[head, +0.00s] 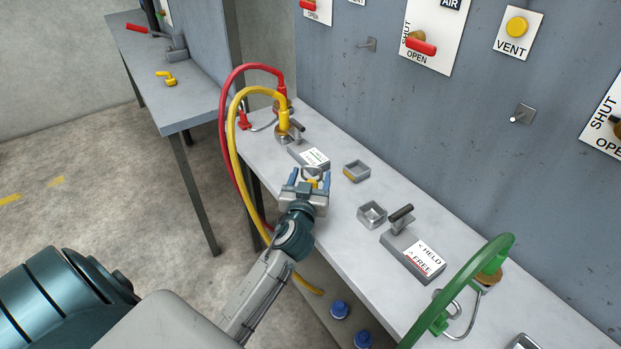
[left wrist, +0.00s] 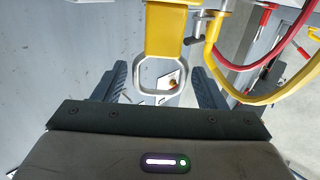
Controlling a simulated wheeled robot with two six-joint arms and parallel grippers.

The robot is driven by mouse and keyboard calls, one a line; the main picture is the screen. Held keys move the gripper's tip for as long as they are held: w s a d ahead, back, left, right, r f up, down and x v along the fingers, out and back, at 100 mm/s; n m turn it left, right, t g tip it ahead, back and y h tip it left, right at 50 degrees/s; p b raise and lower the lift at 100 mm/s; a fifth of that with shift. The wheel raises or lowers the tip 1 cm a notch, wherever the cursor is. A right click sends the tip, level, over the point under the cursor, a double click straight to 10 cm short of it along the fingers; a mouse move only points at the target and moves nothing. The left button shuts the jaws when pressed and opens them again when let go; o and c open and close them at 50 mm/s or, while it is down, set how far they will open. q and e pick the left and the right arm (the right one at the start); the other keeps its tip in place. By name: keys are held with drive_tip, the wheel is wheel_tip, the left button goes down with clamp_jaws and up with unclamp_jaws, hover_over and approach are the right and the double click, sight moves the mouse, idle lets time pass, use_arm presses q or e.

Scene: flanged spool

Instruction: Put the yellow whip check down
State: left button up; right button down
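In the head view my left gripper (head: 312,180) is over the bench, just in front of the yellow hose's station. In the left wrist view a yellow piece (left wrist: 165,28) with a grey metal ring (left wrist: 160,72), which looks like the yellow whip check, is between my left fingers (left wrist: 160,82). A gap shows on each side of the ring, so the fingers look open around it. In the head view the ring and a bit of yellow show between the fingertips. I cannot tell whether the piece touches the bench. My right gripper is not in view.
The yellow hose (head: 234,150) and red hose (head: 222,130) arch over the bench's left end. A labelled block (head: 309,158), two small open trays (head: 356,171) (head: 372,213) and a HELD/FREE block (head: 415,256) stand nearby. A green hose (head: 470,270) is at right.

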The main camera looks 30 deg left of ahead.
use_arm(q)
drive_tip(key=shift+o, duration=0.6)
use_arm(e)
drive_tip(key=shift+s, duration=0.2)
use_arm(q)
drive_tip(key=shift+r, duration=0.1)
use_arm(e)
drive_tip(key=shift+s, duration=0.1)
use_arm(q)
drive_tip(key=shift+s, duration=0.15)
drive_tip(key=b+v, duration=0.2)
drive_tip(key=v, duration=0.9)
drive_tip(key=shift+s+d, duration=0.2)
drive_tip(key=shift+s, duration=0.15)
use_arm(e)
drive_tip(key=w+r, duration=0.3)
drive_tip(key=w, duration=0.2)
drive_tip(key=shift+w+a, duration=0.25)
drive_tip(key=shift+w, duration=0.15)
